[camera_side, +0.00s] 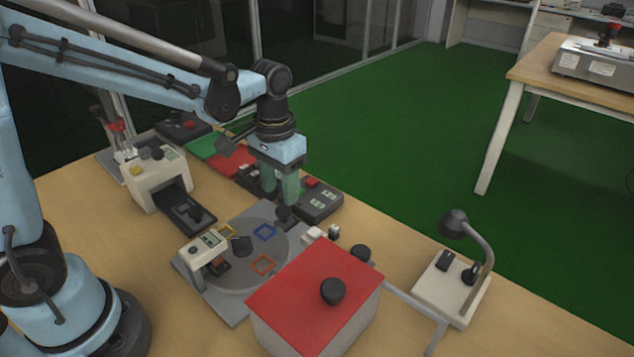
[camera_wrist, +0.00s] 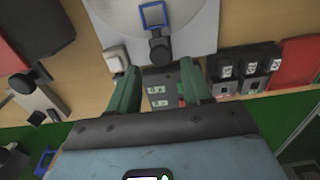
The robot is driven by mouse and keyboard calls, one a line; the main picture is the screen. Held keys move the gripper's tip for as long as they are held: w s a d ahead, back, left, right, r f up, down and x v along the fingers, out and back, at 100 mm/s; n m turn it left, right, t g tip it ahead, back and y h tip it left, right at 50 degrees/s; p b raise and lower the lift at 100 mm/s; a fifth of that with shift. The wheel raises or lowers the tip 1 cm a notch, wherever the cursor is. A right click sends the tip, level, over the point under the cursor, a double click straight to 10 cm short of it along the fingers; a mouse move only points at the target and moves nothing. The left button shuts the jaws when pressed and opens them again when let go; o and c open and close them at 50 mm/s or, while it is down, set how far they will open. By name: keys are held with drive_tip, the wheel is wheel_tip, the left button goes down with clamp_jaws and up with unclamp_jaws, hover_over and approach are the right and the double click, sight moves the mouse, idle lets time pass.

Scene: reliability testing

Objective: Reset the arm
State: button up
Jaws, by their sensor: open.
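My gripper (camera_side: 280,192) points down over the far part of the wooden table (camera_side: 420,255), with its two green fingers apart and nothing seen between them. In the wrist view, the fingers (camera_wrist: 157,88) stand on either side of a dark control box (camera_wrist: 160,98) with small labels. That box also shows in the side view (camera_side: 318,205), just right of the fingers. My arm reaches in from the left. I cannot tell the exact height of the fingertips above the table.
A grey round plate (camera_side: 240,272) with coloured square outlines lies nearer the camera. A red-lidded box (camera_side: 300,285) with a black knob stands in front. A white machine (camera_side: 158,180) is at left, and a small lamp (camera_side: 455,225) at right. Red and green panels (camera_side: 233,160) lie behind my gripper.

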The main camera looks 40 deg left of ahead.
drive_tip(key=shift+r, duration=0.1)
drive_tip(key=shift+s+a+r, duration=0.1)
drive_tip(key=shift+s+r, duration=0.1)
drive_tip(key=s+a+r+t, duration=0.2)
drive_tip(key=s+r+t, duration=0.2)
drive_tip(key=s+t, duration=0.3)
drive_tip(key=shift+a+r, duration=0.3)
drive_tip(key=shift+a, duration=0.1)
drive_tip(key=shift+s, duration=0.1)
drive_tip(key=shift+c, duration=0.3)
idle(0.4)
